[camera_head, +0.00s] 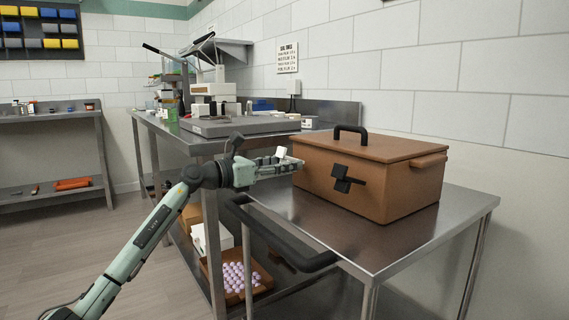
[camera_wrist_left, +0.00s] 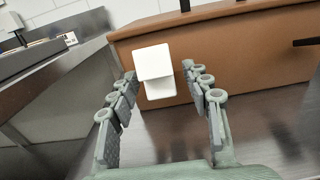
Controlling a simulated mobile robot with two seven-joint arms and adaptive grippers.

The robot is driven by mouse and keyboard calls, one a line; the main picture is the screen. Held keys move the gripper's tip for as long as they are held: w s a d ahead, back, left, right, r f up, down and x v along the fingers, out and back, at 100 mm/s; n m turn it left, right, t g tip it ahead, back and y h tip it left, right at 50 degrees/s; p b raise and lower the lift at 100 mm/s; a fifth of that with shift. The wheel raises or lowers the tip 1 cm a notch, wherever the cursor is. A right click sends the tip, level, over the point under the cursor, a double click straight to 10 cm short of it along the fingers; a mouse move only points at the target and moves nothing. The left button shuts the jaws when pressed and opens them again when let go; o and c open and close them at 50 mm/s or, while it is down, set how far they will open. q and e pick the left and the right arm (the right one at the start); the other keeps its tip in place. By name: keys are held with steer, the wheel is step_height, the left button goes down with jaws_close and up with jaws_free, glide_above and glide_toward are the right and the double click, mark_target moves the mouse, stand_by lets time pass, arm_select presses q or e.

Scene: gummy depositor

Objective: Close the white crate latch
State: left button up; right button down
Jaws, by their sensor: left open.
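The brown crate (camera_head: 375,190) stands on the steel table with its lid down. A white latch piece (camera_wrist_left: 155,68) shows against the crate's brown wall in the left wrist view, a squarish plate with a second part below it. In the head view a small white piece (camera_head: 282,152) shows at the crate's left, partly hidden by my gripper. My left gripper (camera_head: 290,165) is open at the crate's left end. In the wrist view its fingers (camera_wrist_left: 161,88) are on either side of the white latch; contact cannot be told. My right gripper is out of view.
A black latch (camera_head: 345,179) sticks out from the crate front, and a black handle (camera_head: 350,131) tops the lid. A black rail (camera_head: 285,245) edges the steel table (camera_head: 390,250) below my arm.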

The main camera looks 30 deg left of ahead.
arm_select(q)
jaws_close()
stand_by(0.3)
stand_by(0.3)
